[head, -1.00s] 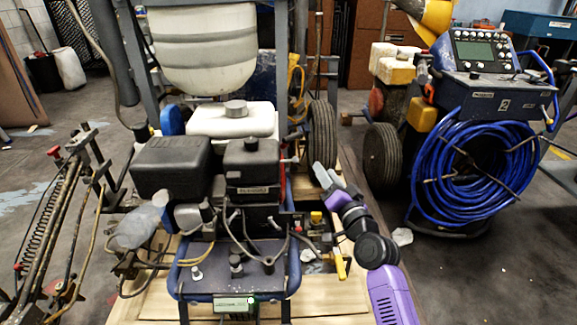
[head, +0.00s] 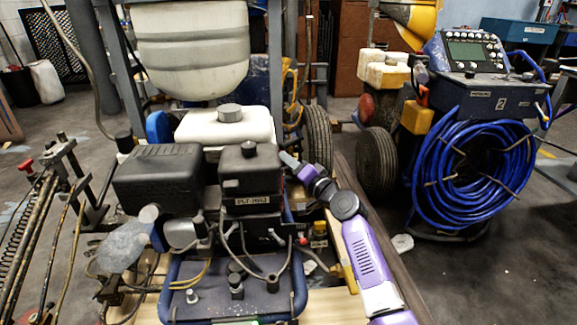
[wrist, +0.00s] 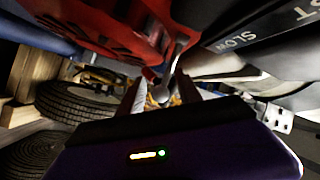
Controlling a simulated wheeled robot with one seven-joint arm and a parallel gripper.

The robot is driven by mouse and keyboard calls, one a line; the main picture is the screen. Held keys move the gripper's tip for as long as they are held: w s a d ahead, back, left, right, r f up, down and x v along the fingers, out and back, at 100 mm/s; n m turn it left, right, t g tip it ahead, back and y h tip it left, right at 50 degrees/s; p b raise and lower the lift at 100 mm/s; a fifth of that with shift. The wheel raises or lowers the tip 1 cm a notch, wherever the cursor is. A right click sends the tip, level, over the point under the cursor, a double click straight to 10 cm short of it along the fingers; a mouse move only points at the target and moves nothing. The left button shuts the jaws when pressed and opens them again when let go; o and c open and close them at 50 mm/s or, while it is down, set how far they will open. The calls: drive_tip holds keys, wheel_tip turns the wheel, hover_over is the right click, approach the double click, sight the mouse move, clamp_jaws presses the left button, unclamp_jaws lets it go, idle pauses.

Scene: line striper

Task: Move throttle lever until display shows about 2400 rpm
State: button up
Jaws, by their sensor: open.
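The throttle lever (wrist: 163,91) shows in the wrist view as a grey metal lever with a rounded end, hanging below a red housing. A black plate marked SLOW (wrist: 238,38) is to its right. My gripper (wrist: 161,97) is open, its two fingers on either side of the lever's end in this view. I cannot tell whether they touch it. In the head view my gripper (head: 290,161) is at the right side of the black engine box (head: 250,178), and the lever is hidden there. The rpm display is cut off at the bottom edge, so no reading shows.
The blue-framed base (head: 215,285) with hoses and fittings stands in front. A blue hose reel (head: 475,180) and a wheel (head: 376,160) are to the right. A rack of metal rods (head: 45,215) is at left.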

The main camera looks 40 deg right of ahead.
drive_tip(key=shift+w, duration=0.5)
clamp_jaws()
drive_tip(key=shift+s+d+f, duration=0.15)
drive_tip(key=shift+f, duration=0.05)
idle(1.0)
